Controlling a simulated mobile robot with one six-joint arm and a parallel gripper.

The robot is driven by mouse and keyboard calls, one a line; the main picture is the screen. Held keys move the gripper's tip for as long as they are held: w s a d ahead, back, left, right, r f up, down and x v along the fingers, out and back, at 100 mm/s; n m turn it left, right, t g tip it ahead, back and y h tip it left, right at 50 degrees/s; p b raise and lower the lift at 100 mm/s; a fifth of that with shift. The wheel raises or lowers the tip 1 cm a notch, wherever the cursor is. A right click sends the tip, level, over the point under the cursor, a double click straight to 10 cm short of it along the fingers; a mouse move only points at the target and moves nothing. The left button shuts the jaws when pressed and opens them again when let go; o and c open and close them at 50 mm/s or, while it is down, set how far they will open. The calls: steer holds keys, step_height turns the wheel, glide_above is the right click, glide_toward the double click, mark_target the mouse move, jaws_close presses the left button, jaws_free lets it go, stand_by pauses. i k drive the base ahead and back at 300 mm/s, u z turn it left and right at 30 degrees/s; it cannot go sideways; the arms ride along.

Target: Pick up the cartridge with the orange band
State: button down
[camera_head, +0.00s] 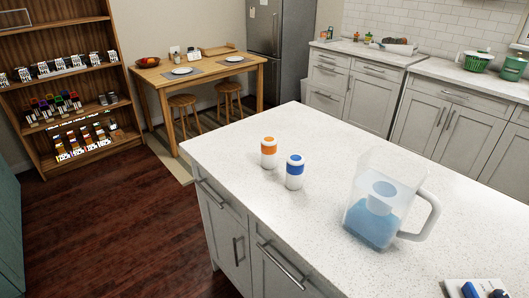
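The cartridge with the orange band (268,153) stands upright on the white speckled counter, near its far left end. It is white with an orange top and an orange band. A similar cartridge with blue marks (294,172) stands just to its right and nearer, with a small gap between them. My gripper is not in view.
A clear pitcher with blue liquid (380,208) stands on the counter (320,125) to the right. A white item with dark blue parts (474,289) lies at the lower right. Shelves, a wooden table (158,77) and stools stand behind. The counter around the cartridges is clear.

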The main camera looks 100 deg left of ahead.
mark_target(269, 143)
steer(key=z, duration=0.85)
steer(key=k, duration=0.15)
steer(key=u, duration=2.6)
steer(key=k, duration=0.25)
steer(key=u, duration=2.85)
